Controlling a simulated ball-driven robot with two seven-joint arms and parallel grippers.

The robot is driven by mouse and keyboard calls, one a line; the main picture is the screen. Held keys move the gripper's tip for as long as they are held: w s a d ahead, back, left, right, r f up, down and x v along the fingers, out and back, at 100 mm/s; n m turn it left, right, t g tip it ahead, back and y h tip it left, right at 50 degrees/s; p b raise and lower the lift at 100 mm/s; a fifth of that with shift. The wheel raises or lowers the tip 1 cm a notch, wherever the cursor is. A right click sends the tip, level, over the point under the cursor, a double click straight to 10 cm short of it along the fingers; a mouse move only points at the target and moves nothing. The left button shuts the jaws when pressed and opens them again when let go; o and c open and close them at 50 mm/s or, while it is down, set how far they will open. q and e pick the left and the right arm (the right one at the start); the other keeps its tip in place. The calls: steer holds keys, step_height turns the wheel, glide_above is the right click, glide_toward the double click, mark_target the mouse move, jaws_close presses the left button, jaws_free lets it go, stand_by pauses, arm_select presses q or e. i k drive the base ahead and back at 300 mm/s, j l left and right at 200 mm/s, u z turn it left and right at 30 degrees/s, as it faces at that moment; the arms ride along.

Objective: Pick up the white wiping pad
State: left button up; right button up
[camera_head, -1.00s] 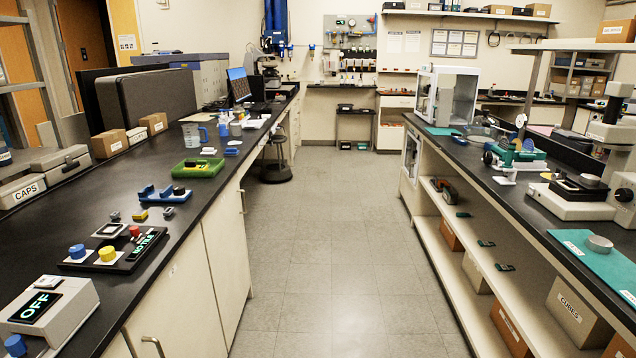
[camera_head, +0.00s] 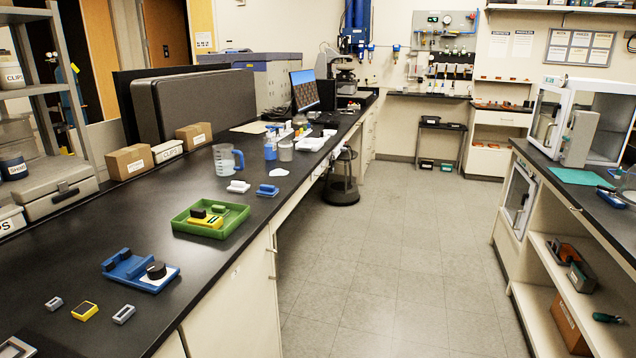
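On the left black bench, a small white block-like piece (camera_head: 238,187) lies behind the green tray (camera_head: 238,222). A flat white piece (camera_head: 279,172) lies a little farther back, near the bench's aisle edge. Both are small in view, and I cannot tell for sure which one is the wiping pad. A small blue piece (camera_head: 267,190) sits to the right of the white block, apart from it. Neither of my grippers shows in the head view.
A clear measuring jug (camera_head: 227,158) stands just behind the white block. A blue fixture (camera_head: 136,268) and several small blocks lie nearer on the bench. Cardboard boxes (camera_head: 130,162) line its left side. The grey-floored aisle is clear, with a dark stool (camera_head: 342,178) beside the bench.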

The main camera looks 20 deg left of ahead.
mark_target(236, 186)
steer(key=i+l+u, duration=0.1)
steer(key=i+u, duration=0.25)
steer(key=i, duration=0.2)
steer(key=i+l+u, duration=0.35)
steer(key=i, duration=0.2)
steer(key=i+l+u, duration=0.35)
steer(key=i, duration=0.15)
